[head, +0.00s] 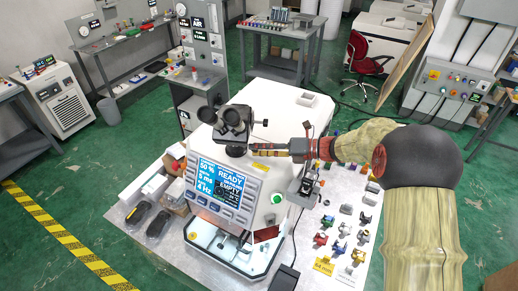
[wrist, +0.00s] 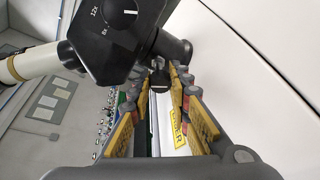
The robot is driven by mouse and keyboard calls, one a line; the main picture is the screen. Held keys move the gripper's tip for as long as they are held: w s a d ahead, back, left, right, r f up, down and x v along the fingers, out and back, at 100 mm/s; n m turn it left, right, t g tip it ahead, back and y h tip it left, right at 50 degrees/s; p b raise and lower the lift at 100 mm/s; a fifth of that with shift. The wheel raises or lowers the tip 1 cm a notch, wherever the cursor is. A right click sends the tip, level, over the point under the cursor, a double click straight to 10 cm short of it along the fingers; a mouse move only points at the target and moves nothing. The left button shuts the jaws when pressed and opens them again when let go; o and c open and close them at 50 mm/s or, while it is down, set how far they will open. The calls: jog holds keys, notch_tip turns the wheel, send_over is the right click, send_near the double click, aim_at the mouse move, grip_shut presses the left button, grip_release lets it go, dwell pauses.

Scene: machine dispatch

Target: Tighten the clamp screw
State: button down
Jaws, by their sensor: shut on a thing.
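The white machine (head: 285,115) stands on a table with a black binocular microscope head (head: 232,122) on top. My arm reaches in from the right, and my gripper (head: 252,149) is beside the microscope's lower part. In the wrist view, my gripper (wrist: 160,84) is shut on a small dark knob (wrist: 159,80), which looks like the clamp screw. The fingers with yellow pads hide part of it. The microscope head (wrist: 120,40) with a magnification dial fills the upper left of the wrist view, close to the fingertips.
The machine's screen (head: 220,182) reads READY and EMPTY. Several small coloured parts (head: 340,232) lie on the table (head: 325,275) at the right. A yellow label (wrist: 180,130) shows between the fingers. The machine's white surface (wrist: 270,60) is close on the right in the wrist view.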

jog(key=shift+d+f+m+g+y+b, duration=0.1)
jog(key=shift+m+g+y+b, duration=0.15)
jog(key=shift+m+y+b, duration=0.55)
jog(key=shift+f+m+g+y+b, duration=0.1)
jog(key=shift+m+g+b, duration=0.2)
jog(key=shift+m, duration=1)
jog(key=c, duration=1.9)
grip_release()
jog(key=shift+w, duration=0.1)
jog(key=v, duration=1.2)
jog(key=shift+d, duration=0.1)
